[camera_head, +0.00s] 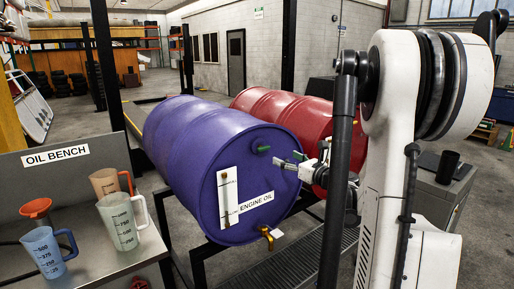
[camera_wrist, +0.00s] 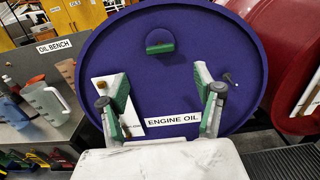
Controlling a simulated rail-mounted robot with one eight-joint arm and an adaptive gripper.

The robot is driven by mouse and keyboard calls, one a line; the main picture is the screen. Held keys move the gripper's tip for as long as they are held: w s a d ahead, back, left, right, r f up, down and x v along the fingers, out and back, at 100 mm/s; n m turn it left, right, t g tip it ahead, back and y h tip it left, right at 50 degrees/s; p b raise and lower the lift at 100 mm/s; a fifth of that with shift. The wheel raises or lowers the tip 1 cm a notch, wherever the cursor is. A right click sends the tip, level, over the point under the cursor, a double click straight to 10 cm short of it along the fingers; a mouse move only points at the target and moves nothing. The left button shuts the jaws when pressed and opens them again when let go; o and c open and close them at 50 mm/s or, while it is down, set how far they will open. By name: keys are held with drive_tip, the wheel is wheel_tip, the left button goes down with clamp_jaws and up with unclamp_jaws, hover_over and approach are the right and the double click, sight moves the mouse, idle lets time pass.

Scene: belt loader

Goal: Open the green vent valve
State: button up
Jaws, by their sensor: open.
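The purple engine oil drum (camera_head: 185,140) lies on its side on a stand, its round face towards the bench side. The small green vent valve (camera_head: 263,149) sits near the top of that face. In the wrist view the green vent valve (camera_wrist: 160,48) is near the top centre, beyond my fingertips. My gripper (camera_head: 293,161) is just right of the valve in the head view. In the wrist view my gripper (camera_wrist: 160,85) has its two fingers spread wide with nothing between them. It appears apart from the valve.
A brass tap (camera_head: 267,235) sticks out low on the drum face, and a white sight gauge (camera_head: 229,197) is at its left. A red drum (camera_head: 285,112) lies behind. The oil bench (camera_head: 95,255) at left holds several measuring jugs and a red funnel (camera_head: 36,208).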

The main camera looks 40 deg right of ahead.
sight(265, 148)
drive_tip(key=w, duration=1.3)
drive_tip(key=shift+w+d+p, duration=0.35)
drive_tip(key=c, duration=1.2)
